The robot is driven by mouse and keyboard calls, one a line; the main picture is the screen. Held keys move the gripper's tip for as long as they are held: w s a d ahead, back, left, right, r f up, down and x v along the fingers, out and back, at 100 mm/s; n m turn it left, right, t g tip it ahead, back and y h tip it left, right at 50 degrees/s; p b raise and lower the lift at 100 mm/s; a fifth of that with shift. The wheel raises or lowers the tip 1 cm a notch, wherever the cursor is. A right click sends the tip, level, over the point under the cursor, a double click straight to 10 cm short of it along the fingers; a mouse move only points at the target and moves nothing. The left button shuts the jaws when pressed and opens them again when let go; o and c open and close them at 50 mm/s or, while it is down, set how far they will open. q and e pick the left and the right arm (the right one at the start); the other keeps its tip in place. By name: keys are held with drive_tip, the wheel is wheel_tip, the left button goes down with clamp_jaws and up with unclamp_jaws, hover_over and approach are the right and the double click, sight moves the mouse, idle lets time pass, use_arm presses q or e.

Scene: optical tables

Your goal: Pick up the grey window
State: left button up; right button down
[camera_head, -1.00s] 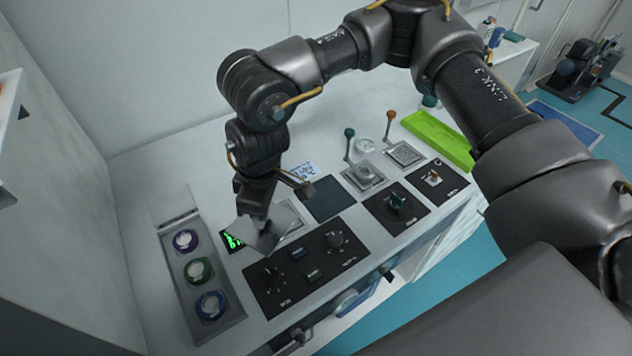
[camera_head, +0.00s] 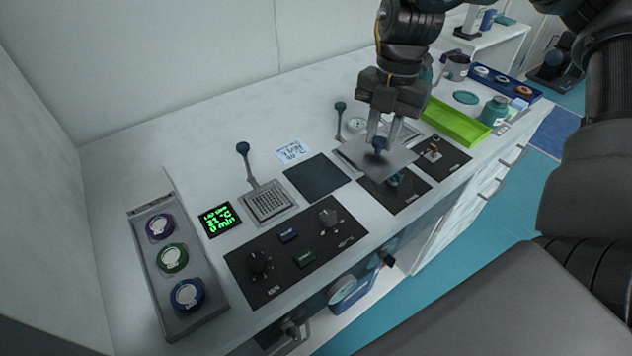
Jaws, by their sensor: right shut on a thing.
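The grey window (camera_head: 400,164) is a flat square grey plate with a dark blue knob on top. My right gripper (camera_head: 383,142) points down and is shut on the knob. The plate hangs level-looking over the black panel with the green knob (camera_head: 394,181) and the metal fixture beside it, partly hiding both. Whether the plate touches anything below cannot be told. My left gripper is not in view.
A tray with three round-lidded pots (camera_head: 172,258) is at the left. A green digital display (camera_head: 217,219), a blue-knobbed lever (camera_head: 243,149), a dark square pad (camera_head: 317,177) and a black knob panel (camera_head: 296,250) lie between. A lime-green tray (camera_head: 455,123) is beyond the gripper.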

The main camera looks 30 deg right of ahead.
drive_tip(key=shift+s+d, duration=0.15)
drive_tip(key=shift+s, duration=0.05)
drive_tip(key=shift+w, duration=0.15)
drive_tip(key=w+a+f, duration=0.2)
drive_tip(key=w+f, duration=0.1)
drive_tip(key=w+a+f, duration=0.2)
drive_tip(key=w+f, duration=0.1)
drive_tip(key=w, duration=0.1)
drive_tip(key=w+a+f, duration=0.3)
drive_tip(key=w, duration=0.1)
drive_tip(key=shift+w+a+f+p, duration=0.15)
drive_tip(key=shift+w+f+p, duration=0.15)
drive_tip(key=shift+f+p, duration=0.1)
wheel_tip(320, 180, down, 3)
drive_tip(key=shift+w+f, duration=0.1)
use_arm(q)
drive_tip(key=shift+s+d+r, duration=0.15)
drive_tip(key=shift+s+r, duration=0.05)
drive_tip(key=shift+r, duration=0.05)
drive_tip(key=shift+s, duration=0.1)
use_arm(e)
drive_tip(key=shift+f, duration=0.1)
